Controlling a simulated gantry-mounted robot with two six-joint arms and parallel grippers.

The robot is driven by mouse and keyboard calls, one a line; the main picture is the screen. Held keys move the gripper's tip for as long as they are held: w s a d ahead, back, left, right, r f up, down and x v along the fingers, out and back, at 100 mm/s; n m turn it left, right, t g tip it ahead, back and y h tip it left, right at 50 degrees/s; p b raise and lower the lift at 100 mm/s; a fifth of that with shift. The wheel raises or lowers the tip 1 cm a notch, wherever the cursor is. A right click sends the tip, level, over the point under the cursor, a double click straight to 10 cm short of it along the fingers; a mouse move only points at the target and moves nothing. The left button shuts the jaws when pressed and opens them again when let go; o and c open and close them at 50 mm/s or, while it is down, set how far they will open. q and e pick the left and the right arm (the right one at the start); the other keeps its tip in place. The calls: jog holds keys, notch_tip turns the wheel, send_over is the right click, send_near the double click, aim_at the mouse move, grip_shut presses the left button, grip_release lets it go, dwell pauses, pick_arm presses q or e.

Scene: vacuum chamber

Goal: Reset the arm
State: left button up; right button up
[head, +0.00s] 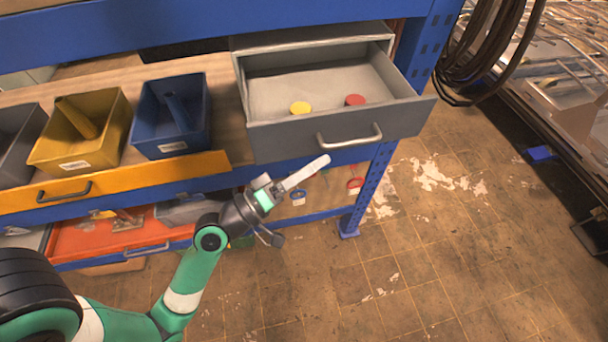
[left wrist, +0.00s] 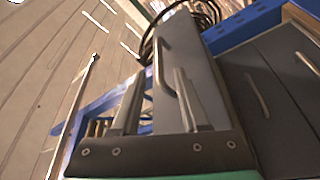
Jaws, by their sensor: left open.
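My left arm, green and white, reaches in from the left in the head view. Its gripper (head: 306,174) is in front of and below the open grey drawer (head: 285,143), near the drawer's silver handle (head: 349,137). In the left wrist view the two fingers (left wrist: 160,84) stand apart with nothing held between them. The drawer handle (left wrist: 165,65) shows beyond and between the fingers there; I see no grip on it. The drawer holds a yellow round piece (head: 300,108) and a red round piece (head: 355,100). My right gripper is not in view.
A yellow bin (head: 101,151) and a blue bin (head: 190,145) stand on the shelf left of the drawer. Below are an orange drawer (head: 150,179) and a red drawer (head: 85,237). A blue post (head: 367,195) stands close right of the gripper. The tiled floor (head: 430,270) is open.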

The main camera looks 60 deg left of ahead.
pick_arm(q)
jog(key=v, duration=0.3)
jog(key=shift+b, duration=0.35)
